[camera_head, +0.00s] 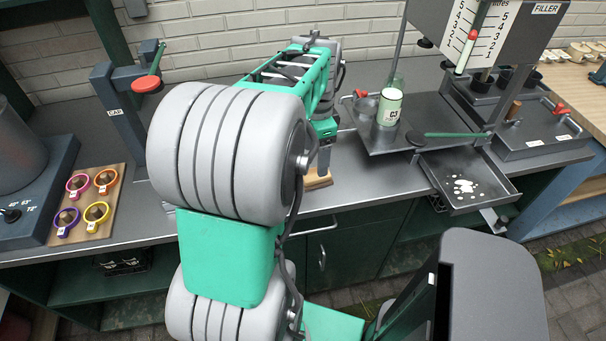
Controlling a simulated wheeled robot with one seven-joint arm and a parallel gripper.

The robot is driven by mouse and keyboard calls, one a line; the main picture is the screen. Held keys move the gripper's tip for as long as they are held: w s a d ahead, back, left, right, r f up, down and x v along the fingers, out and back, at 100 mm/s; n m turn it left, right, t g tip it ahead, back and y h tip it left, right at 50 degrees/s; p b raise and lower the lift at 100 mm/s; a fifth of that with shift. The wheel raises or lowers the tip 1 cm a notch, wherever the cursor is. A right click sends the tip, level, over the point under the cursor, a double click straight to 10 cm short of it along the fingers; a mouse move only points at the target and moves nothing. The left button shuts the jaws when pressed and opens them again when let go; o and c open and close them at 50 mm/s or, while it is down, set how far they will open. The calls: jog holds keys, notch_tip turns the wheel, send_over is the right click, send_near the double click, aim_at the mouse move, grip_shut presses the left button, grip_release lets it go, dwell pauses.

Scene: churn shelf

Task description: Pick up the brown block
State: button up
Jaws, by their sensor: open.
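A light brown wooden piece (319,182) lies on the grey metal counter near its front edge, just right of my large arm joint. It is the likeliest brown block, but only part of it shows, and my arm hides the rest. My gripper (323,163) points down right above this piece. Its fingers are small and partly hidden behind my arm, and I cannot tell whether they touch the piece. I see nothing held between them.
A bottle with a white label (389,108) stands on the filler's metal platform (405,140) to the right. A drip tray (466,186) with white spills juts out below. At left are a capping press (122,115) and a wooden board (112,205) with several coloured rings.

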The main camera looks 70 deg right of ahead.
aim_at(316, 177)
notch_tip(316, 177, down, 8)
jog(key=shift+s+d+r+p, duration=0.1)
jog(key=shift+s+r+p, duration=0.1)
jog(key=shift+p, duration=0.35)
jog(key=shift+c, duration=0.4)
jog(key=shift+w, duration=0.1)
jog(key=c, duration=1.3)
